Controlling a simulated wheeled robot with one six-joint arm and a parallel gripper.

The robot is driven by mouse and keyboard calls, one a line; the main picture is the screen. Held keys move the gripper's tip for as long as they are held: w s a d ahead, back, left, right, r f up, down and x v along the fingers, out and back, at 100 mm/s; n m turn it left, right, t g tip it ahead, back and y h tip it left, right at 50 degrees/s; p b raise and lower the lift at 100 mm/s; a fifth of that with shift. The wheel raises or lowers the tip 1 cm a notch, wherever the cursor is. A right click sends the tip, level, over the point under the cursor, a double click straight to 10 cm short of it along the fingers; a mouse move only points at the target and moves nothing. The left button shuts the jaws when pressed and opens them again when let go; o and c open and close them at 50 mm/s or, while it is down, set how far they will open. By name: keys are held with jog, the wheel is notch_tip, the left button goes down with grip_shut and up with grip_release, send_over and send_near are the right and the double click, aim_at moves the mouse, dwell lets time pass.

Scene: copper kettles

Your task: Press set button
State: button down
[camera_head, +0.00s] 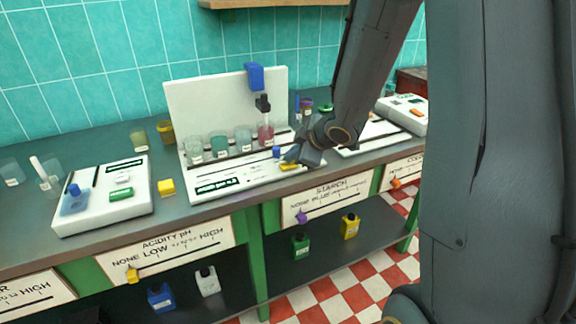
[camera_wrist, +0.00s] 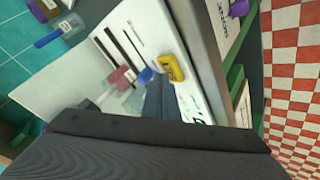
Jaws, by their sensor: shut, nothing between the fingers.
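A white machine (camera_head: 228,184) with a tall back panel stands on the counter. A yellow button (camera_head: 289,167) with dark markings sits at its front right, and it also shows in the wrist view (camera_wrist: 172,68). I cannot read its label. A small blue knob (camera_head: 276,152) is just behind it, also in the wrist view (camera_wrist: 145,76). My gripper (camera_head: 290,158) is shut and empty, just above and behind the yellow button. In the wrist view its dark fingers (camera_wrist: 160,100) point toward the machine beside the button. I cannot tell whether they touch anything.
Several glass beakers (camera_head: 218,146) stand in the machine's row, under a blue-topped dropper (camera_head: 254,77). Another white device (camera_head: 403,111) is at right. Bottles (camera_head: 161,298) stand on the shelf below.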

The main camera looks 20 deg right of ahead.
aim_at(292, 166)
jog(key=shift+f+b, duration=0.35)
jog(key=shift+f, duration=0.1)
dwell(0.8)
jog(key=shift+r, duration=0.15)
jog(key=shift+r+p, duration=0.75)
jog(key=shift+p, duration=0.3)
notch_tip(292, 166, up, 5)
jog(key=p, duration=0.5)
jog(key=shift+r+p, duration=0.1)
jog(key=shift+p, duration=0.2)
